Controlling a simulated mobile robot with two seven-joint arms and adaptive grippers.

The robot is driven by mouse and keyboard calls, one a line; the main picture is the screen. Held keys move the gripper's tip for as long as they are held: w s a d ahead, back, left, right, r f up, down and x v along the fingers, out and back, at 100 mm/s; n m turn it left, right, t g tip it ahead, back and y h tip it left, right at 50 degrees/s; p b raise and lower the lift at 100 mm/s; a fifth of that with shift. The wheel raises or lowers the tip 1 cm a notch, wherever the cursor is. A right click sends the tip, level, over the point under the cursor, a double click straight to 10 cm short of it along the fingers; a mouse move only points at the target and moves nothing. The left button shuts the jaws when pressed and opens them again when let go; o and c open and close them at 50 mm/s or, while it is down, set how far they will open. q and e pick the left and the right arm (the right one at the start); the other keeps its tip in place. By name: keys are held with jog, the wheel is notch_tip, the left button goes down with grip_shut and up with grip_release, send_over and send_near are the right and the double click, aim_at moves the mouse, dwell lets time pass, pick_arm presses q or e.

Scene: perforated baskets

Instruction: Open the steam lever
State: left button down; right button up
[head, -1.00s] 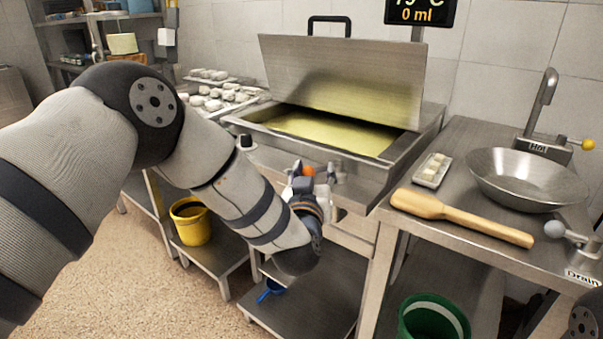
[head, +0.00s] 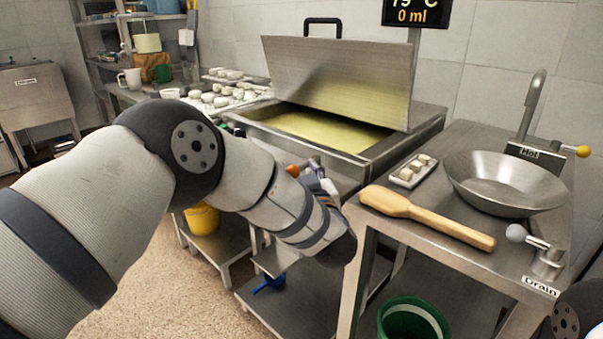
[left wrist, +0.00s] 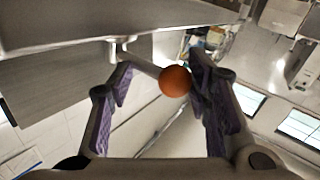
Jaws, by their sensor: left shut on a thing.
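The steam lever, with an orange-red ball knob (head: 292,170), sits at the front of the steel kettle (head: 350,165). In the left wrist view the knob (left wrist: 175,81) and its thin metal rod lie between the two purple-padded fingers, with the knob close to the right finger. My left gripper (left wrist: 165,95) is shut on this lever. In the head view my left gripper (head: 318,180) is partly hidden behind my own forearm, so the lever's label and rod are unclear there. My right gripper is out of view.
The kettle's lid (head: 335,80) is raised over yellow liquid. On the right table are a wooden paddle (head: 428,217), a steel bowl (head: 505,180), a small tray (head: 407,181) and a Drain lever (head: 530,240). Below are a green bucket (head: 412,312) and a yellow bucket (head: 202,218).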

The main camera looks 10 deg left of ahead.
pick_arm(q)
jog(key=shift+w+a+r, duration=0.15)
jog(key=shift+a+r, duration=0.15)
jog(key=shift+r, duration=0.05)
jog(key=c, duration=1.2)
grip_release()
jog(key=o, duration=0.3)
jog(key=shift+f, duration=0.1)
jog(key=shift+o, duration=0.2)
jog(key=shift+w+f, duration=0.15)
jog(key=shift+s+d, duration=0.2)
jog(key=shift+s, duration=0.05)
jog(key=v, duration=1.1)
jog(key=shift+s, duration=0.25)
jog(key=shift+d, duration=0.15)
jog(key=shift+c, duration=0.5)
